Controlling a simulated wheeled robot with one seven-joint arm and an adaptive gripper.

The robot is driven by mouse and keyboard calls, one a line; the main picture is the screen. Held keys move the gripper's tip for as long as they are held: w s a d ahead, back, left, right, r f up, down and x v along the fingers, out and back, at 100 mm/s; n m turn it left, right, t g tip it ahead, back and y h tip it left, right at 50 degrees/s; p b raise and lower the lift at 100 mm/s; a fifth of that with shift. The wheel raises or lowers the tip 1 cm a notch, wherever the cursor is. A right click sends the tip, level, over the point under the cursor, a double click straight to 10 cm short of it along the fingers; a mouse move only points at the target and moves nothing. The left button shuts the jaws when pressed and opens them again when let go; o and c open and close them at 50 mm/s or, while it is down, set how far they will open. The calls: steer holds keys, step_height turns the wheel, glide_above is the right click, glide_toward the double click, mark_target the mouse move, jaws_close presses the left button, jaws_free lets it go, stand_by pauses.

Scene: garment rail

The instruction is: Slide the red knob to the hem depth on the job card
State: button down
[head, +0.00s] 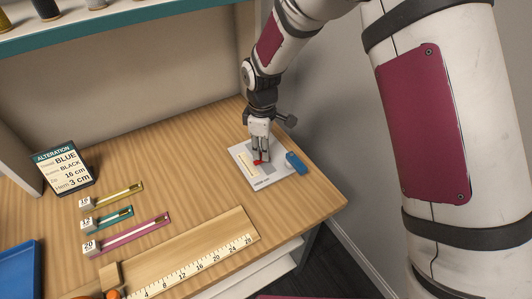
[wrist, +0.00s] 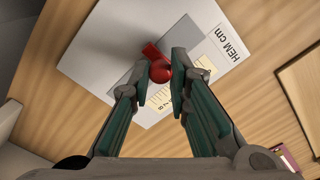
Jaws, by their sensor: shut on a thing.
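The job card (head: 65,168) stands at the back left of the table and its hem line reads 3 cm. The hem gauge (head: 264,183) is a pale plate near the table's right end, with a printed scale (head: 245,166) on it. It also shows in the wrist view (wrist: 105,35), marked "HEM cm". My gripper (head: 261,157) reaches down over the plate, its fingers closed on the red knob (head: 257,162). In the wrist view the knob (wrist: 160,71) sits between my fingertips (wrist: 161,76). The scale is partly covered, and I cannot read the knob's setting.
A blue object (head: 296,162) lies at the gauge's right side. Several zips with numbered tags (head: 113,217) lie on the left, behind a wooden board with a ruler (head: 205,255). A blue tray (head: 18,270) is at the front left. The table's middle is clear.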

steer(key=c, duration=1.5)
jaws_free()
step_height(320, 180, up, 12)
